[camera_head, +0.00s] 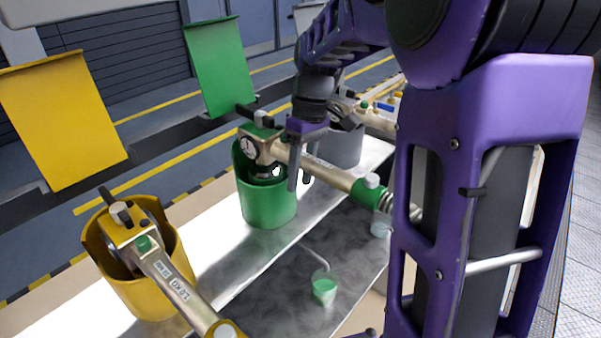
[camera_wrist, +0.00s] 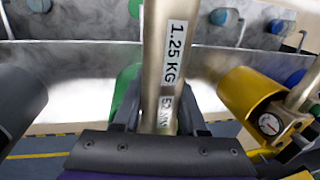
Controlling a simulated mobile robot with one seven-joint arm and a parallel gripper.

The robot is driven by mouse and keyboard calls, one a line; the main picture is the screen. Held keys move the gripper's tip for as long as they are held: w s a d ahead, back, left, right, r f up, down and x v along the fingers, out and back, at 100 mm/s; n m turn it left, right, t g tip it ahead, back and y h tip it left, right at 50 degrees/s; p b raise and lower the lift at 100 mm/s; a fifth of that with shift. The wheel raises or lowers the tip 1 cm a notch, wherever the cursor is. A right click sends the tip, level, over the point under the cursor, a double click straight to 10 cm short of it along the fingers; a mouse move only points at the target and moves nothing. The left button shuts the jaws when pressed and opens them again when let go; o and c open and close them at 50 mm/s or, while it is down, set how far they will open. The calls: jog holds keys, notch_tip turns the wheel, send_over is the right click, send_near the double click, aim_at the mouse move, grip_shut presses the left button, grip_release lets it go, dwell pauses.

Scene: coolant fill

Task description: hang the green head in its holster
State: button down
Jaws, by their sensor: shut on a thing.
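The green head (camera_head: 258,146) is a metal filling head with a round gauge, a green collar and a green-ended hose. It is at the mouth of the green holster (camera_head: 268,205), with its lower part inside or just behind the front rim; I cannot tell whether it rests there. My gripper (camera_head: 300,172) is shut on the head's metal tube, just right of the holster. In the wrist view the tube (camera_wrist: 165,45), labelled 1.25 KG, runs between my fingers (camera_wrist: 158,115). A sliver of the green holster (camera_wrist: 125,85) shows behind it.
A yellow head (camera_head: 130,232) sits in a yellow holster (camera_head: 150,290) at left, with its tube pointing toward the front. A grey holster (camera_head: 343,148) stands behind. Yellow (camera_head: 62,115) and green panels (camera_head: 218,65) stand behind.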

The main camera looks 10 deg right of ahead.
jog(key=shift+f+b, duration=1.1)
jog(key=shift+f, duration=0.7)
jog(key=shift+c, duration=1.9)
grip_release()
jog(key=shift+f, duration=0.1)
notch_tip(320, 180, up, 17)
jog(key=w+d+p, duration=0.2)
jog(key=p, duration=0.1)
jog(key=shift+d, duration=0.35)
